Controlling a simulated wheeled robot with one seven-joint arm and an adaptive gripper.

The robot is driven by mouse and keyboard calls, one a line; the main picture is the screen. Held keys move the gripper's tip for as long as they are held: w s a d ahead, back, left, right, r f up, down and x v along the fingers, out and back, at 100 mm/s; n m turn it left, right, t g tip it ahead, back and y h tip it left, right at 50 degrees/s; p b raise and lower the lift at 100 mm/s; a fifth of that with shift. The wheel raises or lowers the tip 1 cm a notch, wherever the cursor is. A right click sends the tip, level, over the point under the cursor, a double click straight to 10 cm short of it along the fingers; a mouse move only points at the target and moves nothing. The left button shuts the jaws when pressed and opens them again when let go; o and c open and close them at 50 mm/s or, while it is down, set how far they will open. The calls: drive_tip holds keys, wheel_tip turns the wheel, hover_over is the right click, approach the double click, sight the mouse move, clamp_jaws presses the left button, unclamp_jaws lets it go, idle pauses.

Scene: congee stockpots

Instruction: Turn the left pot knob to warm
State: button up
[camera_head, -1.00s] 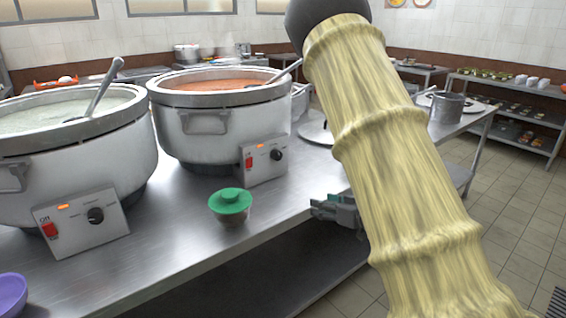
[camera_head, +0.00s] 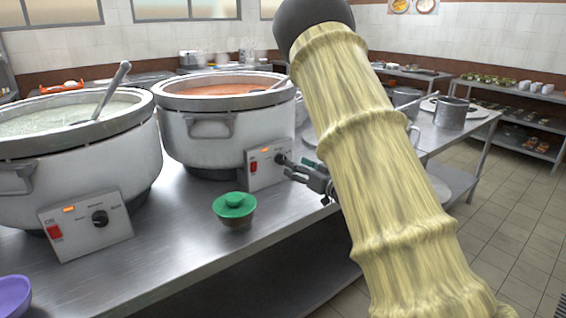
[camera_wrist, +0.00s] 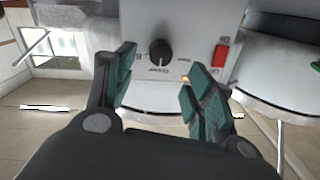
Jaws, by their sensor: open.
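The left pot (camera_head: 80,150) holds pale congee. Its control box has a black knob (camera_head: 100,218), a red switch (camera_head: 55,232) and a lit orange lamp. The right pot (camera_head: 215,130) holds orange-red congee, and its box has a black knob (camera_head: 281,159). My gripper (camera_head: 287,166) is at the right pot's box, close to that knob. In the wrist view my gripper (camera_wrist: 160,85) is open, with its fingers apart around a black knob (camera_wrist: 161,52) that lies just beyond their tips. Whether a finger touches the knob cannot be told.
A purple bowl (camera_head: 14,296) is at the counter's front left. Ladles stand in both pots. The counter between the left box and the green-lidded bowl is clear.

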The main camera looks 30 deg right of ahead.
sight(284, 160)
drive_tip(key=shift+w+a, duration=0.25)
drive_tip(key=shift+w, duration=1.5)
drive_tip(key=shift+w+a, duration=0.2)
drive_tip(key=shift+w, duration=1.5)
drive_tip(key=c, duration=1)
